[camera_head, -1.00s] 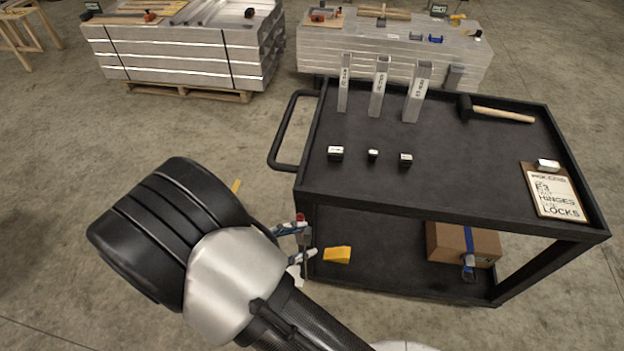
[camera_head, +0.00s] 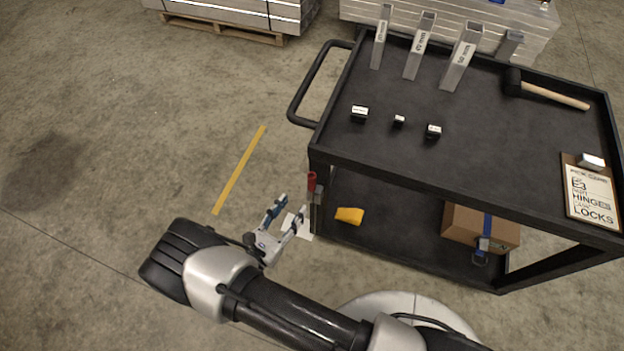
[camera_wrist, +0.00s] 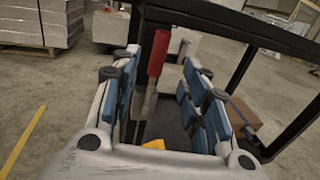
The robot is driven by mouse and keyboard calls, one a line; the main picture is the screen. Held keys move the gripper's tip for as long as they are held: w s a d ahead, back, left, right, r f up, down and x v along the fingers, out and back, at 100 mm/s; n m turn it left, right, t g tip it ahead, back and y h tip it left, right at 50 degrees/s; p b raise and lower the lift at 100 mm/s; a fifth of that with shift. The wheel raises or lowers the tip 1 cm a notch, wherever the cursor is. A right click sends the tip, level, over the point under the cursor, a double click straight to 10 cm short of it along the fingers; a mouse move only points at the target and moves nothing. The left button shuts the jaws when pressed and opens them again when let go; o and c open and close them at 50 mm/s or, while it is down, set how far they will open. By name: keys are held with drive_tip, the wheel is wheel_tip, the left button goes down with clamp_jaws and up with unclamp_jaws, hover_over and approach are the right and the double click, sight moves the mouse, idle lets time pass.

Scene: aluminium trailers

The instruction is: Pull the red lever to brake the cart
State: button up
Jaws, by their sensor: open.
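The red lever (camera_head: 312,182) stands at the near left corner post of the black cart (camera_head: 330,158), its red grip upright above a grey metal bracket. In the wrist view the red lever (camera_wrist: 158,53) shows ahead, between the two blue-padded fingers. My gripper (camera_head: 290,212) is open and empty, a little left of and below the lever in the head view. In the wrist view my gripper (camera_wrist: 160,98) has its fingers on either side of the lever's line, apart from it as far as I can tell. The bracket's lower part is partly hidden.
The cart's top holds upright metal profiles (camera_head: 420,45), small dark blocks (camera_head: 398,119), a hammer (camera_head: 550,92) and a clipboard (camera_head: 590,192). Its lower shelf holds a yellow piece (camera_head: 349,215) and a cardboard box (camera_head: 480,228). The floor left of the cart is clear, with a yellow line (camera_head: 240,168).

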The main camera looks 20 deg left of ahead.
sight(309, 184)
drive_tip(key=b+x, duration=0.2)
drive_tip(key=x, duration=0.9)
drive_tip(key=shift+w, duration=0.15)
drive_tip(key=shift+c, duration=0.2)
clamp_jaws()
